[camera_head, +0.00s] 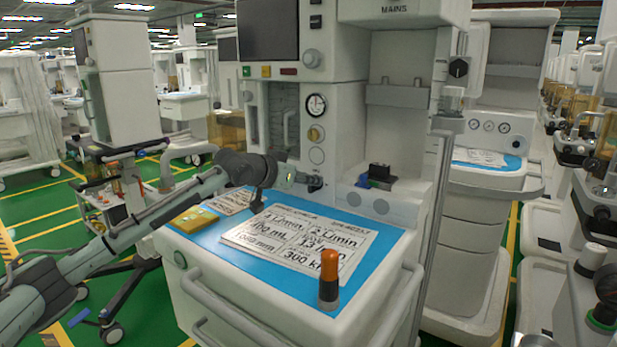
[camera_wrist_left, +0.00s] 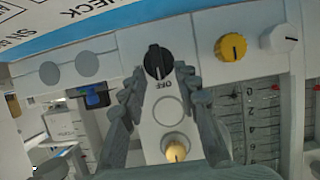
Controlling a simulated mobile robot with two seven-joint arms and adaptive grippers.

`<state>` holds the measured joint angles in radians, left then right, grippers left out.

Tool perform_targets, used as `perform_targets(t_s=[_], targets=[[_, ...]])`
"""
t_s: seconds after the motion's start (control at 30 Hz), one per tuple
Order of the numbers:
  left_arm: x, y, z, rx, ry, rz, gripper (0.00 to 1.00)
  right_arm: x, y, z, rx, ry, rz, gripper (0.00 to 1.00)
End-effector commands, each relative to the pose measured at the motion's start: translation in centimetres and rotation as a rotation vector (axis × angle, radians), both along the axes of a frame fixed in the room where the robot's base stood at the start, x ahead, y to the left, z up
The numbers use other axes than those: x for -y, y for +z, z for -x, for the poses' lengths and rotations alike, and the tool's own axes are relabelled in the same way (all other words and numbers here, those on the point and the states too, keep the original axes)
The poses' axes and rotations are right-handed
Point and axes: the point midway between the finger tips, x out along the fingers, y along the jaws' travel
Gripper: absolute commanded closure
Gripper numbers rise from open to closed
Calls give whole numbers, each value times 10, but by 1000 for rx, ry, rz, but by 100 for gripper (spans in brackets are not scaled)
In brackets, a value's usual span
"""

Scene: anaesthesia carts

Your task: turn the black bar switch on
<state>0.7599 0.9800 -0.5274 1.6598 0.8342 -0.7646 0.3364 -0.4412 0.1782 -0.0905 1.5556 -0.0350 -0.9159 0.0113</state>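The black bar switch (camera_wrist_left: 157,62) sits on the grey front panel of the cart, with OFF printed beside it in the left wrist view. In the head view the switch (camera_head: 315,183) shows small and partly hidden at the tip of my left gripper (camera_head: 308,181). In the left wrist view my left gripper (camera_wrist_left: 160,78) is open, with one finger on each side of the switch's lower part. I cannot tell whether the fingers touch it. My right gripper is in neither view.
A yellow knob (camera_wrist_left: 231,47) and a smaller yellow knob (camera_wrist_left: 176,151) are close to the fingers. Other carts stand around.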

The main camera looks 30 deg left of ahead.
Motion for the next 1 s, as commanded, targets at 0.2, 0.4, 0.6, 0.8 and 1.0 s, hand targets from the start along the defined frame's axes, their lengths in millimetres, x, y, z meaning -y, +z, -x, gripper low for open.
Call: perform_targets(t_s=[0.2, 0.4, 0.6, 0.8, 1.0], targets=[[1, -3, -8, 0, 0, -1, 69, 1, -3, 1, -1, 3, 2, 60], [1, -3, -7, 0, 0, -1, 74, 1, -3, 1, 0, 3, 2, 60], [1, -3, -7, 0, 0, -1, 99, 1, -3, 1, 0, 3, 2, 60], [1, -3, -7, 0, 1, -1, 100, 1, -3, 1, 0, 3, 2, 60], [2, -3, -7, 3, 0, -20, 100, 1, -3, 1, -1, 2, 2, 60]])
